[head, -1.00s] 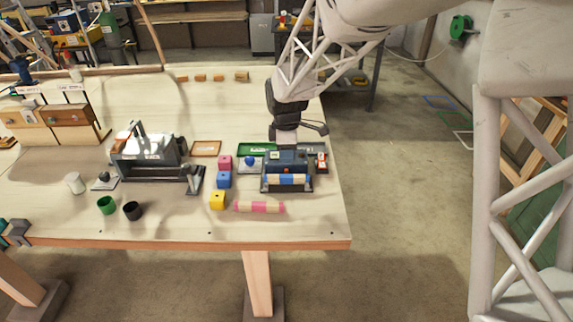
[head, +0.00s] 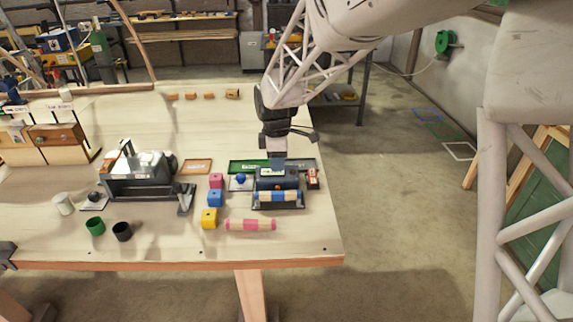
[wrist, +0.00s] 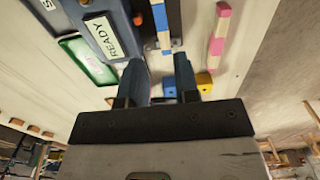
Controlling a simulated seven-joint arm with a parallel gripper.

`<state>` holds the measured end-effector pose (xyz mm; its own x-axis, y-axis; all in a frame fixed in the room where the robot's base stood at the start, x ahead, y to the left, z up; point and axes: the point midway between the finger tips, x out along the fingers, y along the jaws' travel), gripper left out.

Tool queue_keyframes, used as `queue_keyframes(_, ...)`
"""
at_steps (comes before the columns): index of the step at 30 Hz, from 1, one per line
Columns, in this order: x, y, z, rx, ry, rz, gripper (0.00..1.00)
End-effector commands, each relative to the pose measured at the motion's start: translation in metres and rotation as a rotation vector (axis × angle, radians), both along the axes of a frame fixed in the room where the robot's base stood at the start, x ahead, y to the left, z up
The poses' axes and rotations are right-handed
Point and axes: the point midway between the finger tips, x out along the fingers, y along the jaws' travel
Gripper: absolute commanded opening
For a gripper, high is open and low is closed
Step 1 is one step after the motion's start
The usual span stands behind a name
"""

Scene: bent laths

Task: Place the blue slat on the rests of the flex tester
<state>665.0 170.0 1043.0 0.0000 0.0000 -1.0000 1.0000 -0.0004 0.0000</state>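The blue slat (head: 277,196), banded blue and cream, lies level across the front of the flex tester (head: 277,179), appearing to be on its rests. The slat also shows in the wrist view (wrist: 161,28), with the tester's body labelled READY (wrist: 106,36) beside it. How the slat's ends meet the rests is too small to tell. My gripper (head: 277,165) hangs over the back of the tester, apart from the slat. In the wrist view, my gripper's two fingers (wrist: 157,62) stand apart with nothing between them.
A pink-and-cream slat (head: 250,224) lies in front of the tester. Pink, blue and yellow blocks (head: 209,218) stand to its left. A green tray (head: 240,166) lies behind. A grey machine (head: 140,178) and green and black cups (head: 122,231) are farther left.

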Motion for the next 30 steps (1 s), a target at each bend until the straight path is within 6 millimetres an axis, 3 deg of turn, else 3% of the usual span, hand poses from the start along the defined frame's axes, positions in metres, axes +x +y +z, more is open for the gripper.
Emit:
queue_keyframes(8, -0.002, -0.002, 0.002, 0.000, -0.002, -0.010, 0.29)
queue_keyframes(14, -0.018, -0.016, 0.018, 0.004, -0.016, -0.091, 0.29)
queue_keyframes(20, -0.053, -0.043, 0.045, 0.014, -0.043, -0.266, 0.29)
queue_keyframes(30, -0.135, -0.095, 0.084, 0.042, -0.091, -0.646, 0.29)
